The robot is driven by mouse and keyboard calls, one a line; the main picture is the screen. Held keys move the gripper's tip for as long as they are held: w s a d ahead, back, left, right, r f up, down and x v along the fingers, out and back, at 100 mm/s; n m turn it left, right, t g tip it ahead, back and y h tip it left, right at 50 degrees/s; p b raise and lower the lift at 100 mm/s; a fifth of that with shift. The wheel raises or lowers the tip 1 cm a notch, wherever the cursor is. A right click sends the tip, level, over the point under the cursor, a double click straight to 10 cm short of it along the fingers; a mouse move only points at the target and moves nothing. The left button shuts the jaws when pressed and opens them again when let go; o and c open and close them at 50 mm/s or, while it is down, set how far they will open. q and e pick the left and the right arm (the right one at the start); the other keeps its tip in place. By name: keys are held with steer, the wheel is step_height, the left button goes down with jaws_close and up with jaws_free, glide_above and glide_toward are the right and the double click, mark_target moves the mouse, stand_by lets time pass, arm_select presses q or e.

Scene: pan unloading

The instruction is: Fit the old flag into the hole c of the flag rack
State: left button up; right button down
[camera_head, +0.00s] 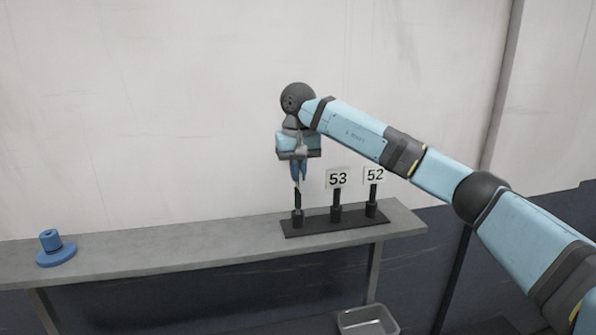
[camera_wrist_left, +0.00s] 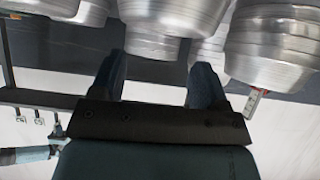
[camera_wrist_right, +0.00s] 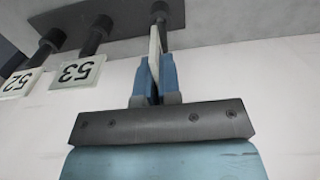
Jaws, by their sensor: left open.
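The flag rack (camera_head: 318,228) is a dark flat base with three sockets on the grey shelf. My right gripper (camera_head: 298,180) is above its leftmost socket (camera_head: 297,216), pointing down. In the right wrist view, its blue fingers (camera_wrist_right: 154,82) are shut on a white flag plate (camera_wrist_right: 155,50), seen edge-on, so its number is hidden. I take it for the old flag. Its dark stem (camera_head: 297,198) is upright at that socket; how deep it sits I cannot tell. No hole letters are readable. My left gripper (camera_wrist_left: 157,85) is open and empty, away from the rack.
Flags marked 53 (camera_head: 337,179) and 52 (camera_head: 374,176) stand in the other two sockets. A blue round stand (camera_head: 56,250) is at the shelf's left; the shelf (camera_head: 180,244) between is clear. Several metal pans (camera_wrist_left: 280,45) are near my left gripper.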

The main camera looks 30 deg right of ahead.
steer(key=shift+f, duration=0.25)
steer(key=shift+f, duration=0.35)
stand_by(0.3)
steer(key=c, duration=1.2)
jaws_free()
steer(key=shift+c, duration=0.2)
steer(key=shift+r+b, duration=0.1)
steer(key=shift+b, duration=0.2)
step_height(320, 180, up, 14)
steer(key=b, duration=0.1)
steer(key=shift+f, duration=0.2)
